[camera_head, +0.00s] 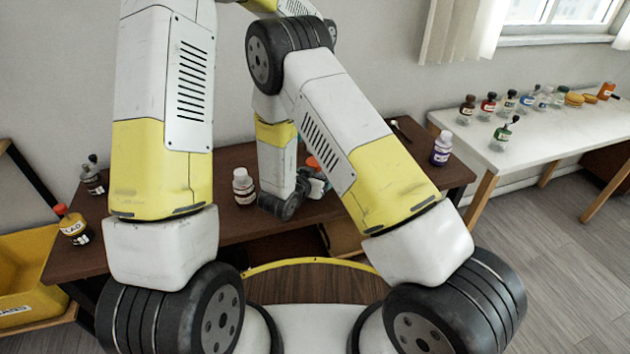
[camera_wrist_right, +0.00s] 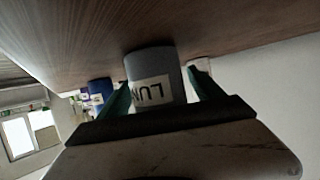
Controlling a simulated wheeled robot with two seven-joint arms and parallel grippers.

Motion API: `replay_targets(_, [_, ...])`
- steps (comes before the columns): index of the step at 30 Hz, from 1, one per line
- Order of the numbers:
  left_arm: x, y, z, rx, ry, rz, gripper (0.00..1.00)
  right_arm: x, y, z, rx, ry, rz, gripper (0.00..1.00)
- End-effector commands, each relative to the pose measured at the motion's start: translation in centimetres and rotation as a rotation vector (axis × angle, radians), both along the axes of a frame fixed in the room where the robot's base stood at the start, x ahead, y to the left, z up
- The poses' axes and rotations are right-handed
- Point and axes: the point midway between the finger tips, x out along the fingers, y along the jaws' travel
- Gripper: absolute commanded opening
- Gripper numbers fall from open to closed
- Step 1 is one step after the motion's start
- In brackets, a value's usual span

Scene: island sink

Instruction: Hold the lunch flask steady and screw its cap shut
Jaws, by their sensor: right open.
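The lunch flask (camera_wrist_right: 151,66) is a grey cylinder with a white label reading "LUN", which appears upside down in the right wrist view. It stands against the brown wooden table top (camera_wrist_right: 60,45). My right gripper (camera_wrist_right: 162,80) is open, with one green finger on each side of the flask. A gap shows at the right finger; contact at the left finger cannot be told. The flask's cap is not clearly visible. In the head view my right arm blocks the flask. My left arm runs up out of that view, and its gripper does not show.
Several small bottles line a white table (camera_head: 545,140). A yellow bin (camera_head: 30,270) is lower left.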

Motion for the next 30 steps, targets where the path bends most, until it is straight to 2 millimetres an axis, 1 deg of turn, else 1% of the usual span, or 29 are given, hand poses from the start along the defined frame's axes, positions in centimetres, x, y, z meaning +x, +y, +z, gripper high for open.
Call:
replay_targets(4, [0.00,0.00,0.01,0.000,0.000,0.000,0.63,-0.02,0.01,0.00,-0.001,0.000,0.000,0.76])
replay_targets(5, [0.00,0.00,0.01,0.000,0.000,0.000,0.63,-0.02,0.02,0.00,-0.001,0.000,0.000,0.70])
replay_targets(6, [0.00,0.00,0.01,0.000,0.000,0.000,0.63,-0.02,0.02,0.00,-0.001,0.000,0.000,0.63])
replay_targets(8, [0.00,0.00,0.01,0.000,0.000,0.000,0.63,-0.03,0.03,0.01,-0.001,0.000,0.000,0.51])
replay_targets(9, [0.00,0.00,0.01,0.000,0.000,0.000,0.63,-0.04,0.03,0.00,-0.001,0.000,0.000,0.43])
replay_targets(11, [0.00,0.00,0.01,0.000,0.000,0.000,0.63,-0.03,0.03,0.01,-0.001,0.000,0.000,0.31])
replay_targets(12, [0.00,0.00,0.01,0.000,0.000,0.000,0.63,-0.04,0.03,0.00,-0.001,0.000,0.000,0.23])
replay_targets(14, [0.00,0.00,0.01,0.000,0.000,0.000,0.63,-0.04,0.03,0.00,0.000,0.000,0.001,0.12])
replay_targets(15, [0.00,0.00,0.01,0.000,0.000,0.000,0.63,-0.04,0.03,0.00,0.000,0.000,0.001,0.04])
replay_targets(16, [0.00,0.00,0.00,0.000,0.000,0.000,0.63,-0.04,0.03,0.01,0.000,0.000,0.001,0.00])
replay_targets(30, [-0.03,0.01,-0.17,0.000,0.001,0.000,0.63,-0.04,0.04,0.01,0.000,0.000,0.001,0.00])
